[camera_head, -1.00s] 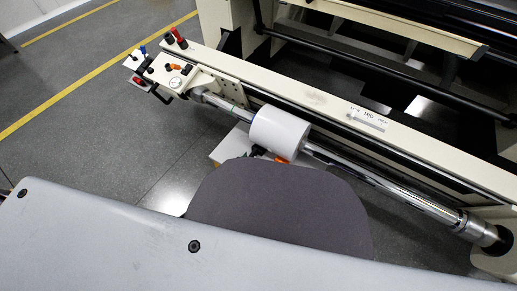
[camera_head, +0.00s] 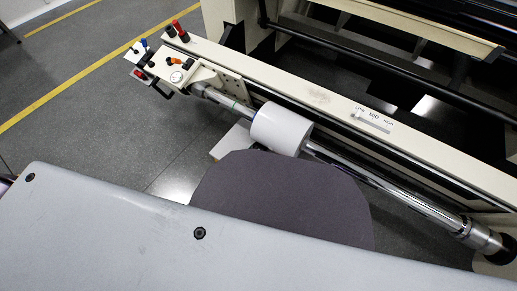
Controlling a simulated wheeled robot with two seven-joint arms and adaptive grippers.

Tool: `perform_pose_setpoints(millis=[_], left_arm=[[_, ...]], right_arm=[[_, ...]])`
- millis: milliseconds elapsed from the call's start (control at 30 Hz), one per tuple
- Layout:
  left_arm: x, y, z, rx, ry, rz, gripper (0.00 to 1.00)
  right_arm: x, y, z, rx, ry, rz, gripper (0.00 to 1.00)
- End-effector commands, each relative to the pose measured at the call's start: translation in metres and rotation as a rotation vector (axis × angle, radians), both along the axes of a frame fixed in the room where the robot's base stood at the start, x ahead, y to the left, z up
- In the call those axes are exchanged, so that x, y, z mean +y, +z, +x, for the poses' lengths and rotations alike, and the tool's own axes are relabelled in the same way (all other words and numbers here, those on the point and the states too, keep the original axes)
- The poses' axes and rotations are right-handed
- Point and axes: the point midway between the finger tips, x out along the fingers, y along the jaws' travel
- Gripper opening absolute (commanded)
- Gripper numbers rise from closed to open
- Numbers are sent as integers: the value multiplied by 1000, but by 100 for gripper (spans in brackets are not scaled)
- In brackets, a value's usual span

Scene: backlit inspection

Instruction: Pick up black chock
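I cannot clearly pick out a black chock in the head view. A sliver of what may be my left gripper (camera_head: 5,184) shows at the far left edge. It is too cut off to tell whether it is open or shut. My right gripper is out of view. A white roll (camera_head: 281,129) sits around a shiny metal shaft (camera_head: 390,196) along the front of a cream machine. A black collar (camera_head: 499,248) is at the shaft's right end. A white platform (camera_head: 231,143) shows below the roll, partly hidden behind my dark body part.
The cream machine frame (camera_head: 290,83) fills the upper right. A control panel (camera_head: 180,73) with red, blue and orange knobs stands at its left end. Grey floor (camera_head: 75,130) with yellow lines is clear at the left. My own grey and dark body parts cover the foreground.

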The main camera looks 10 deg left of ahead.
Motion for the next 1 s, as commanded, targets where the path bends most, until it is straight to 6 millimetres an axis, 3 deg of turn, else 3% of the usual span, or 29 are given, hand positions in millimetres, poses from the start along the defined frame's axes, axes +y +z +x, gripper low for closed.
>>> perform_pose_setpoints(millis=[33, 200, 1000], left_arm=[[0, 0, 0, 0, 0, 0, 20], [0, 0, 0, 0, 0, 0, 0], [2, 8, 5, -3, 0, 0, 0]], right_arm=[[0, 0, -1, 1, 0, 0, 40], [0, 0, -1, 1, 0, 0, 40], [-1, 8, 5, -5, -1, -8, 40]])
